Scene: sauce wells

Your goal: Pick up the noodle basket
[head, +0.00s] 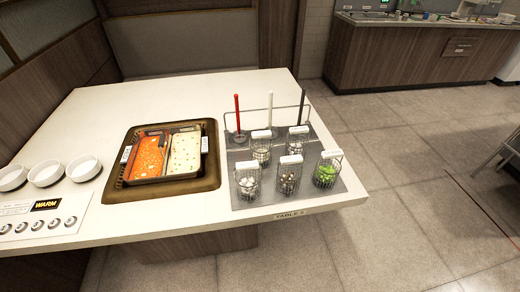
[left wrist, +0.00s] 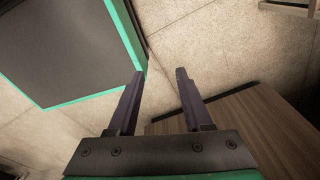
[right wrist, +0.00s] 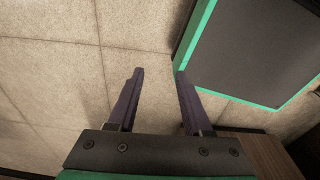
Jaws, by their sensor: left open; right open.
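Several wire baskets with white tags stand on a grey tray (head: 240,203) at the right of the table. The front left basket (head: 247,183) holds white pieces, the front middle basket (head: 289,179) holds brown and white pieces, and the front right basket (head: 326,174) holds green pieces. A back left basket (head: 261,152) holds pale food, and a back right basket (head: 298,146) has unclear contents. I cannot tell which holds noodles. My left gripper (left wrist: 160,72) and right gripper (right wrist: 159,72) are open and empty, over the floor, away from the baskets; neither shows in the head view.
A two-part pot (head: 165,178) with red and pale broth sits in the table (head: 160,103). Red, white and dark handles rise behind the baskets by a wire rail (head: 285,108). White bowls (head: 47,173) and a control panel (head: 40,222) are at left. The table's far side is clear.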

